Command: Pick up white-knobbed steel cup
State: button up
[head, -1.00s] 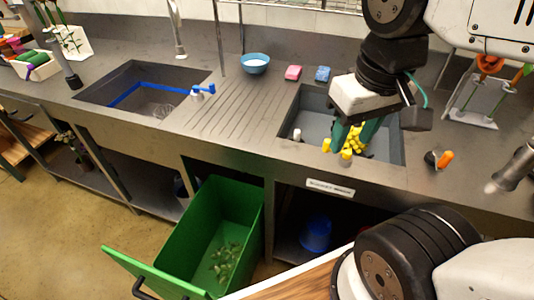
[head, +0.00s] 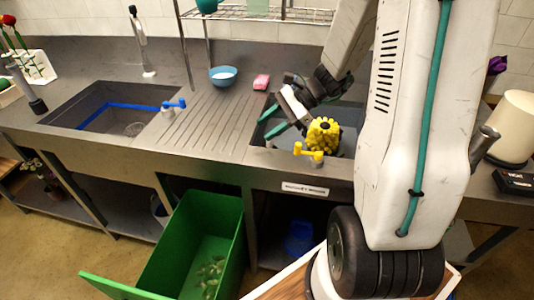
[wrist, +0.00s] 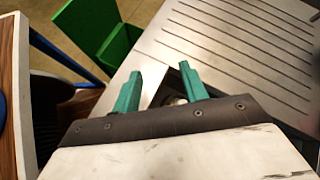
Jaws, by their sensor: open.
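My gripper (head: 270,122) is over the left part of the right-hand sink, with its two green fingers apart. In the wrist view my gripper (wrist: 158,75) is open, with the sink's metal edge ahead. A small pale, rounded thing (wrist: 175,100) shows low between the fingers, partly hidden by the gripper body; I cannot tell whether it is the white-knobbed steel cup. No steel cup can be made out in the head view, where my arm and gripper cover part of the sink.
A yellow bumpy cluster (head: 323,135) and a yellow handle (head: 310,153) are right of my gripper. A pink sponge (head: 261,81) and blue bowl (head: 223,76) stand behind. The ribbed drainboard (head: 190,125) is clear. An open green bin (head: 170,250) is below the counter.

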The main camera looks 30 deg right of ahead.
aim_at(269, 144)
jog(key=d+f+m+t, duration=0.3)
jog(key=d+f+m, duration=0.3)
jog(key=d+f, duration=0.15)
jog(key=x, duration=0.7)
jog(key=shift+w, duration=0.2)
grip_shut()
